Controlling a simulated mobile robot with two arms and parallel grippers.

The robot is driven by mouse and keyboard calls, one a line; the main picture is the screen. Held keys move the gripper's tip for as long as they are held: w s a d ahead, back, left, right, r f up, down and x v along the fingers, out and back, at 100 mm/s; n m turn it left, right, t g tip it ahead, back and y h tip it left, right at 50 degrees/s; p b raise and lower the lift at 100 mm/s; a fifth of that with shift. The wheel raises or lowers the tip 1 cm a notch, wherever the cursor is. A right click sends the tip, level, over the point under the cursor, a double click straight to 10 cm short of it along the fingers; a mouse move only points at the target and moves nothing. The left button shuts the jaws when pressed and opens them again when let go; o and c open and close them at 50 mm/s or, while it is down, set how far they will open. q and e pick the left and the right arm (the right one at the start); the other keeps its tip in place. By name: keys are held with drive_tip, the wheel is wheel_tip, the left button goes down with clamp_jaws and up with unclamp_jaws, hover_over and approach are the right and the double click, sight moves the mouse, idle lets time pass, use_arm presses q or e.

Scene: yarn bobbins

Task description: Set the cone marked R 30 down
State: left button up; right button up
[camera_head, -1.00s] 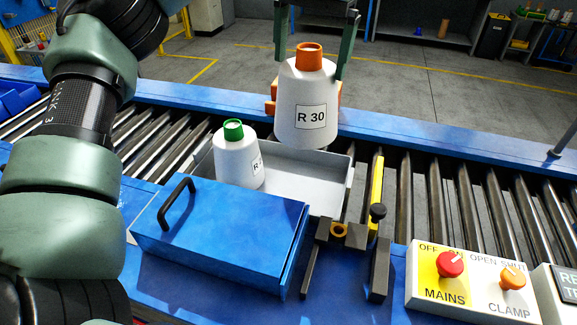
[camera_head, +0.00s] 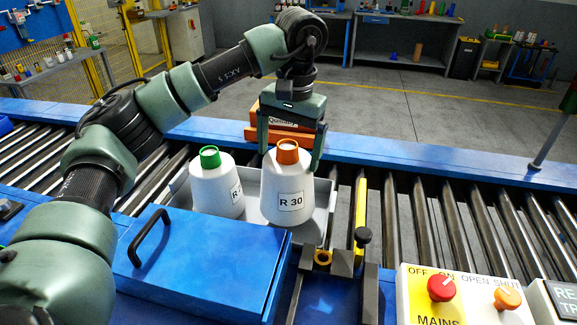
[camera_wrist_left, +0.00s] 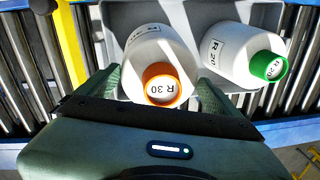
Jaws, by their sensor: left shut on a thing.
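The cone marked R 30 (camera_head: 287,190) is white with an orange top and stands upright in or just over the grey tray (camera_head: 325,215); I cannot tell if its base touches the tray floor. My left gripper (camera_head: 290,155) is shut on it, one finger on each side near the top. In the left wrist view the cone's orange top (camera_wrist_left: 161,85) shows between the fingers. A second white cone with a green top (camera_head: 216,187) stands in the tray to its left; in the wrist view it reads R 20 (camera_wrist_left: 235,55). My right gripper is not in view.
A blue box lid with a black handle (camera_head: 195,262) lies in front of the tray. A yellow bar (camera_head: 360,205) and dark clamp parts (camera_head: 340,262) stand right of it. An orange box (camera_head: 275,120) is behind. A control panel (camera_head: 465,290) is at front right.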

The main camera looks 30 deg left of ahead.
sight(289, 166)
use_arm(q)
drive_tip(key=shift+s+f, duration=0.1)
drive_tip(key=shift+f, duration=0.4)
drive_tip(key=shift+f+p, duration=0.4)
drive_tip(key=shift+f, duration=1.05)
drive_tip(key=shift+f, duration=0.15)
drive_tip(key=o, duration=1.7)
drive_tip(key=r, duration=0.8)
drive_tip(key=d+r, duration=0.1)
drive_tip(key=r, duration=0.3)
drive_tip(key=shift+r, duration=0.15)
